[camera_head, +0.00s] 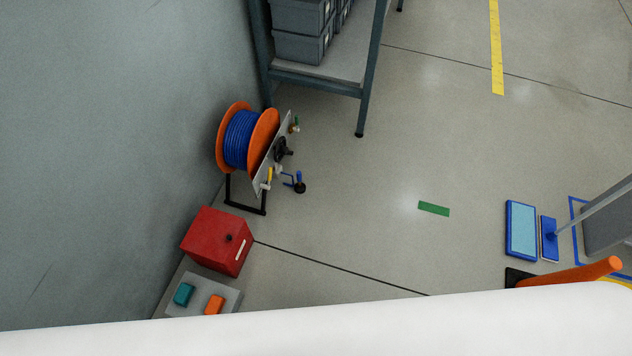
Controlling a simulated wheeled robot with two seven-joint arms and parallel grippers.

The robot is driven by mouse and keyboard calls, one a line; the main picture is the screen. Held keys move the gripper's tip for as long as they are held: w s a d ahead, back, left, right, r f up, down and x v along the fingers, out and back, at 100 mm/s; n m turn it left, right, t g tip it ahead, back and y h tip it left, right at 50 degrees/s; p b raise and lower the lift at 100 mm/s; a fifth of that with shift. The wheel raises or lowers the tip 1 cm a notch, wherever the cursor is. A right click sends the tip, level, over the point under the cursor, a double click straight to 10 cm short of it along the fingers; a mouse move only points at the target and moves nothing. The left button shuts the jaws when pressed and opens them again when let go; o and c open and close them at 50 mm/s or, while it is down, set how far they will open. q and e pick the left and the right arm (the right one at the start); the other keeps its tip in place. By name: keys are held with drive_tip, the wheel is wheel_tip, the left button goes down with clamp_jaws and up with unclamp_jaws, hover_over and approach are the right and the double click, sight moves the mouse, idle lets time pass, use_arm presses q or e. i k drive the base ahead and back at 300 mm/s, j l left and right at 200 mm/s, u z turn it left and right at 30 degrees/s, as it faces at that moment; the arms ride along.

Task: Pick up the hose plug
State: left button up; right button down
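A hose reel (239,138) with orange flanges and blue hose stands on a black frame against the wall at the left. A pale panel (263,182) on its right side carries small valves with yellow and green handles. A short blue piece with a dark round end (299,186) is beside the panel; it may be the hose plug, but it is too small to tell. Neither of my grippers is in view.
A red box (217,241) and a grey plate (228,293) with teal and orange blocks are below the reel. A shelf (316,84) with grey bins stands above it. A blue tray (521,230) and an orange post (575,273) are at right.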

sight(299, 187)
drive_tip(key=i+l+u, duration=0.2)
drive_tip(key=i+l, duration=0.45)
drive_tip(key=i+l+u, duration=0.2)
drive_tip(key=i+l, duration=0.35)
drive_tip(key=l, duration=0.25)
